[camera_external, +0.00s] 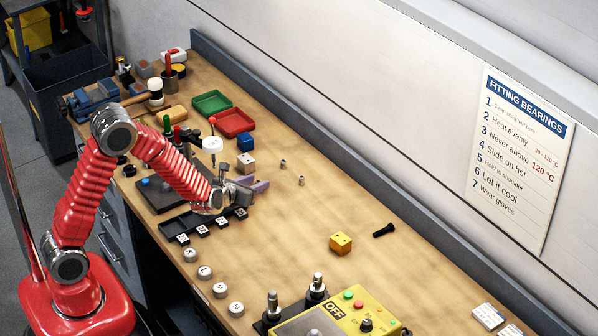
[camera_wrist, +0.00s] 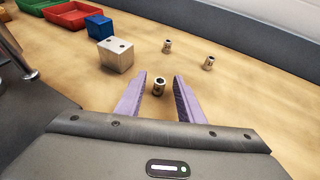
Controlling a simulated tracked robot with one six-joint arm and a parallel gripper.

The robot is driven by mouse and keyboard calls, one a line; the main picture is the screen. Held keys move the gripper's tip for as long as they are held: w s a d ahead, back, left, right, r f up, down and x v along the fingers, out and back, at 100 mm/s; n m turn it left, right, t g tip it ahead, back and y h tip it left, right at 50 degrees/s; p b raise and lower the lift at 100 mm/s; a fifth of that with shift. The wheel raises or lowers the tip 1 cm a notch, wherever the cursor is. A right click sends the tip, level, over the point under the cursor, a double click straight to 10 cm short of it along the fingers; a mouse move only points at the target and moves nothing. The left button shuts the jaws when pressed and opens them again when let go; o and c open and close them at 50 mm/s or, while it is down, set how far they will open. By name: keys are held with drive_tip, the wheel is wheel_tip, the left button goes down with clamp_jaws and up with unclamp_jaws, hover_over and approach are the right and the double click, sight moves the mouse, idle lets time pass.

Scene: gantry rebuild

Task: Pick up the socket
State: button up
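Three small metal sockets show in the wrist view. The nearest socket (camera_wrist: 159,87) appears between the two purple fingers of my gripper (camera_wrist: 159,78), with a gap on each side. My gripper is open and empty; I cannot tell how high its tips are above the bench. A second socket (camera_wrist: 167,46) stands farther ahead, and a third socket (camera_wrist: 208,62) is to its right. In the external view two sockets (camera_external: 283,163) (camera_external: 302,181) stand on the bench right of my gripper (camera_external: 262,186); the nearest one is not clearly visible there.
A silver block (camera_wrist: 116,56) and a blue block (camera_wrist: 99,27) stand left of the sockets. Red (camera_external: 233,122) and green (camera_external: 211,103) trays lie behind. A yellow block (camera_external: 341,243) and black bolt (camera_external: 384,230) lie right, with clear bench between.

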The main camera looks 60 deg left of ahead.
drive_tip(key=shift+x, duration=1)
drive_tip(key=shift+c, duration=0.7)
clamp_jaws()
